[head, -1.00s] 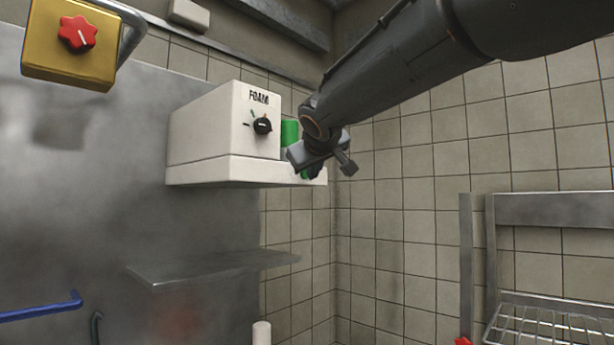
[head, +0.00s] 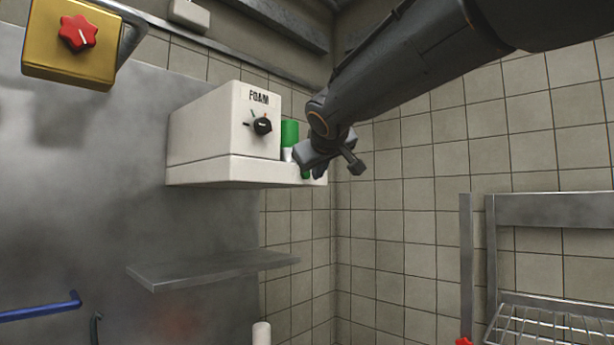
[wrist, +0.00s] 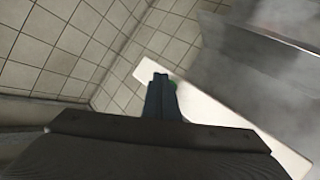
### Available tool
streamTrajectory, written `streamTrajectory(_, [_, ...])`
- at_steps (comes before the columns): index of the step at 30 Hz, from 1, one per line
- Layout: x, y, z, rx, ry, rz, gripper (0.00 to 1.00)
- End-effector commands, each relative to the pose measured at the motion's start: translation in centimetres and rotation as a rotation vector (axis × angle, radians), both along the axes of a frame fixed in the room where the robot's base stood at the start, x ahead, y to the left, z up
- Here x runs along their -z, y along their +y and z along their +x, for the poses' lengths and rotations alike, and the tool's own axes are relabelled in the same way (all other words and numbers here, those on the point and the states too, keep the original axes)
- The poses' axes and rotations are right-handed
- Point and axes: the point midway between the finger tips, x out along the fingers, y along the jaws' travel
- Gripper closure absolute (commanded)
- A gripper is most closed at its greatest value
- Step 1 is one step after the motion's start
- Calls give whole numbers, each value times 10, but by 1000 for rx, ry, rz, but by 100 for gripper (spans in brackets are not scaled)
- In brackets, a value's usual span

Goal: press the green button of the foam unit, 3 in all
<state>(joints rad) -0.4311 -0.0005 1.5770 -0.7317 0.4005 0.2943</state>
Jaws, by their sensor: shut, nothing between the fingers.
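The foam unit (head: 222,135) is a white box with the word FOAM and a black dial (head: 262,126), mounted on the steel wall. A green button (head: 305,172) shows as a small green patch at the right end of its base, mostly hidden by my gripper (head: 317,172). In the wrist view, a sliver of the green button (wrist: 174,84) shows beside the tips of my gripper (wrist: 161,80), over the white base (wrist: 215,118). My gripper is shut and empty. I cannot tell whether the fingertips touch the button.
A green and white cylinder (head: 289,134) stands on the unit's base, close to my gripper. A steel shelf (head: 212,268) juts out below. A yellow box with a red knob (head: 78,33) hangs at upper left. A wire rack (head: 550,322) is at lower right.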

Motion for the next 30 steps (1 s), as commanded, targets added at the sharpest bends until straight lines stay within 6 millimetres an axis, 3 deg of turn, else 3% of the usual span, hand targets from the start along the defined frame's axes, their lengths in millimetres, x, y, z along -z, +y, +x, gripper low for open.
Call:
streamTrajectory(21, [0, -38, -30, 1, 0, 0, 100])
streamTrajectory(30, [0, -39, -31, 0, 0, 0, 100])
